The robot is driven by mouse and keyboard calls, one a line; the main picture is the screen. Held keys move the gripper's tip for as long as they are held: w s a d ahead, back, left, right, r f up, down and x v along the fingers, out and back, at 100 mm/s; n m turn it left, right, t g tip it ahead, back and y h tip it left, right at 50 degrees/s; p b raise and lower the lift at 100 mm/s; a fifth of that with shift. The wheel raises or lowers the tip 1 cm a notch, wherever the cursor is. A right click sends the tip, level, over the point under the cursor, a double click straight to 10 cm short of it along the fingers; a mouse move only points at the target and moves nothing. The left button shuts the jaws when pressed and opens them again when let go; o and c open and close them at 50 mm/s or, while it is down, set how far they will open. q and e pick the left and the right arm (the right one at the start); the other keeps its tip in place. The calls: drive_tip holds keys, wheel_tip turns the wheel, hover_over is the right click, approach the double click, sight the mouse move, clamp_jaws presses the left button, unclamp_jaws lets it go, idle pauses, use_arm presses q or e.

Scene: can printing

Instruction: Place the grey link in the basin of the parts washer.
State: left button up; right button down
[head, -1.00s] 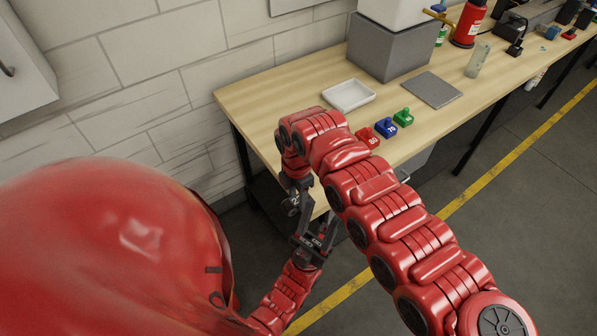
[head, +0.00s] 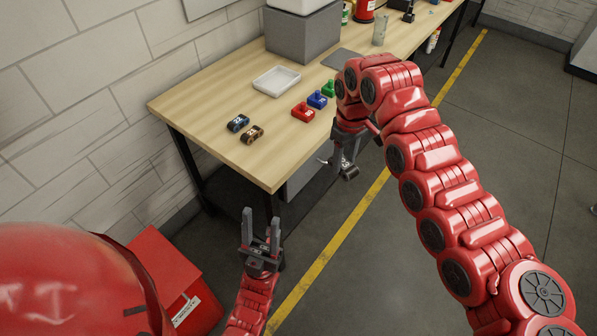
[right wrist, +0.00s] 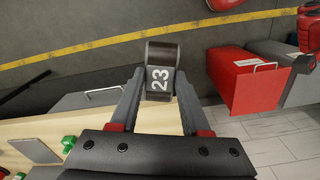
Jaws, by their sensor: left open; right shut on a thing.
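My right gripper (head: 345,158) is shut on a grey link (head: 349,172), held over the floor just off the table's front edge. My left gripper (head: 260,222) is open and empty, fingers up, in front of the table's near corner. A red box (head: 172,272) with a white label stands at the lower left and also shows in the right wrist view (right wrist: 243,88). It may be the parts washer. I see no open basin in it.
A blue link (head: 238,123) and a brown link (head: 252,134) lie on the wooden table (head: 195,115). The floor in front is clear.

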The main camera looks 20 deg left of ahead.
drive_tip(key=w+d+r+m, duration=0.3)
drive_tip(key=w+d+m, duration=0.1)
drive_tip(key=d+m, duration=0.1)
drive_tip(key=w+d+r+m, duration=0.4)
drive_tip(key=d+m, duration=0.2)
drive_tip(key=d, duration=0.2)
drive_tip(key=shift+w, duration=0.15)
drive_tip(key=shift+w+a, duration=0.1)
drive_tip(key=shift+a, duration=0.05)
drive_tip(key=shift+a, duration=0.2)
drive_tip(key=shift+a+f+b, duration=0.15)
drive_tip(key=shift+f+b, duration=0.15)
drive_tip(key=shift+b, duration=0.05)
drive_tip(key=shift+f, duration=0.1)
